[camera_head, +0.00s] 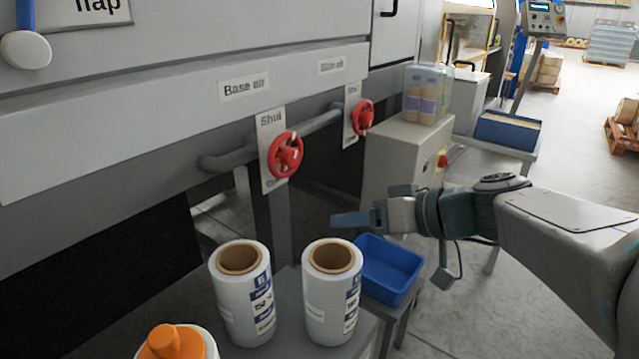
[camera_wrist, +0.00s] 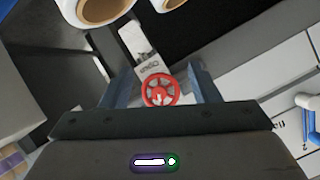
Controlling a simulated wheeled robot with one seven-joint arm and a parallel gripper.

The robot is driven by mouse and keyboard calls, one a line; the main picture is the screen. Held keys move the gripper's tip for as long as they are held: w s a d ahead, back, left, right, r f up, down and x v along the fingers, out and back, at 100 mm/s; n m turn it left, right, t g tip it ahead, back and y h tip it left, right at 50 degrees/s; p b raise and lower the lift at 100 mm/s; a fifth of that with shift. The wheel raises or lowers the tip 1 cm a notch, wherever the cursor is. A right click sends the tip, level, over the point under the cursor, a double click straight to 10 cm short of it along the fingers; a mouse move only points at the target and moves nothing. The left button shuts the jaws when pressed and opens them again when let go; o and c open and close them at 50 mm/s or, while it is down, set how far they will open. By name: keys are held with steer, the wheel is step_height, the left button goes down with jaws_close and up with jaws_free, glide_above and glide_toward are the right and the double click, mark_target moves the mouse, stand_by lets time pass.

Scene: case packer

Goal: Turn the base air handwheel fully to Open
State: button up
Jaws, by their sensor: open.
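The red base air handwheel (camera_head: 285,155) is mounted on a white plate marked "Shut" at its top, under the "Base air" label (camera_head: 244,88). The lower word on the plate is partly hidden by the wheel. A similar red side wheel (camera_head: 363,117) sits to its right. My gripper (camera_head: 352,219) is below and to the right of the base air wheel, apart from it, pointing left. In the wrist view a red wheel (camera_wrist: 160,90) shows between the two open, empty fingers, beyond their tips; I cannot tell from that view alone which wheel it is.
Two film rolls (camera_head: 247,295) (camera_head: 333,290) stand upright on a grey surface below the wheels. A blue bin (camera_head: 388,268) is below my gripper. A grey cabinet (camera_head: 397,160) with bottles on top stands behind my gripper. A grey pipe (camera_head: 230,160) runs behind the wheels.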

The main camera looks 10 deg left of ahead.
steer(key=w+r+n+t+y+b, duration=0.2)
steer(key=w+t+y+b, duration=0.15)
steer(key=w+b, duration=0.2)
steer(key=p, duration=0.1)
glide_toward(294, 159)
steer(key=shift+n, duration=0.3)
steer(key=x, duration=0.8)
steer(key=shift+y, duration=0.25)
steer(key=c, duration=1)
